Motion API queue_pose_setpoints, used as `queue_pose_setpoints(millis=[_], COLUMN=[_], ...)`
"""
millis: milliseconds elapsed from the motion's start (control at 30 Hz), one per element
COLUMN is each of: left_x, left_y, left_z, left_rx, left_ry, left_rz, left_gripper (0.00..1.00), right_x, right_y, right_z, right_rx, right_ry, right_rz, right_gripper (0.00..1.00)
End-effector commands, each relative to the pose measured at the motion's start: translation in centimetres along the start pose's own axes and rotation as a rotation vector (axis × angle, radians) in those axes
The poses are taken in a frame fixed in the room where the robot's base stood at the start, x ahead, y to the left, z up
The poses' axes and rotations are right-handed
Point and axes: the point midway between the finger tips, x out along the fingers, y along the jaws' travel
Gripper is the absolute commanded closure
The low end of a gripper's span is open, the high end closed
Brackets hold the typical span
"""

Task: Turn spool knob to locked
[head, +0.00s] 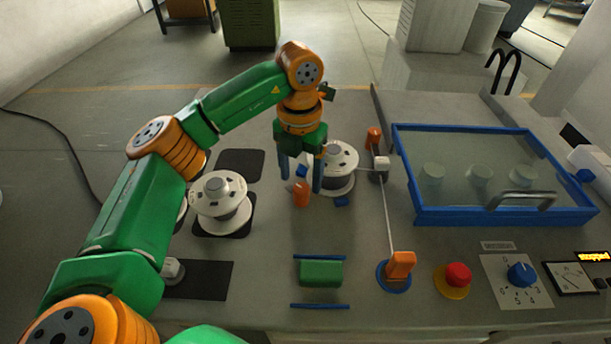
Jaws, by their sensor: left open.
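My left gripper (300,180) is open and points down, its two blue fingers apart. It is just left of a white spool (338,181) with a pale hub on top. The right finger overlaps the spool's left edge in the picture; I cannot tell whether it touches. A small orange upright piece (301,196) shows between and just below the fingertips, with nothing visibly gripped. Small blue pieces (342,201) lie at the spool's foot. I cannot tell which part is the spool knob, nor read any locked mark. My right gripper is not in view.
Another white spool (221,203) stands on a dark mat at left. A blue-framed clear cover (460,216) is at right. A wire runs to an orange guide (400,265) in front. A red button (457,275), blue dial (521,274) and green block (320,272) are along the front.

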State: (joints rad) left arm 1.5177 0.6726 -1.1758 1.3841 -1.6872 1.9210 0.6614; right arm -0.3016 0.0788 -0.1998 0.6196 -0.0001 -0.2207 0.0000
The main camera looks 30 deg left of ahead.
Motion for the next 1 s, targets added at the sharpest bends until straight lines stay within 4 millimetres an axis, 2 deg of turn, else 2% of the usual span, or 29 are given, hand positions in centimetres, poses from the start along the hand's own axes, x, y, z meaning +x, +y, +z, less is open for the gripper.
queue_pose_setpoints(millis=[100, 200, 433, 467, 700, 1000], left_x=[1.8, 2.8, 3.0, 3.0, 3.0, 3.0], left_y=[0.0, 0.0, 0.0, 0.0, 0.0, 0.0], left_z=[-0.1, 0.0, 0.0, 0.0, 0.0, 0.0], left_rx=[-0.001, -0.001, 0.0, 0.0, 0.0, 0.025], left_ry=[0.003, 0.001, -0.002, -0.002, -0.001, -0.002], left_rz=[0.0, 0.0, -0.001, -0.001, -0.001, -0.001], left_gripper=[0.28, 0.28, 0.28, 0.34, 0.98, 1.0], right_x=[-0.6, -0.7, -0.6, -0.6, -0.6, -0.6], right_y=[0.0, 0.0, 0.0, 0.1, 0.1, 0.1], right_z=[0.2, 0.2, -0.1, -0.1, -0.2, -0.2], right_rx=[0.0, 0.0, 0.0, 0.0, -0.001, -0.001], right_ry=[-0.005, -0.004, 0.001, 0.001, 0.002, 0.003], right_rz=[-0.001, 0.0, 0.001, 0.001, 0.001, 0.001], right_gripper=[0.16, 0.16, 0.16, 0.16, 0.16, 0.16])
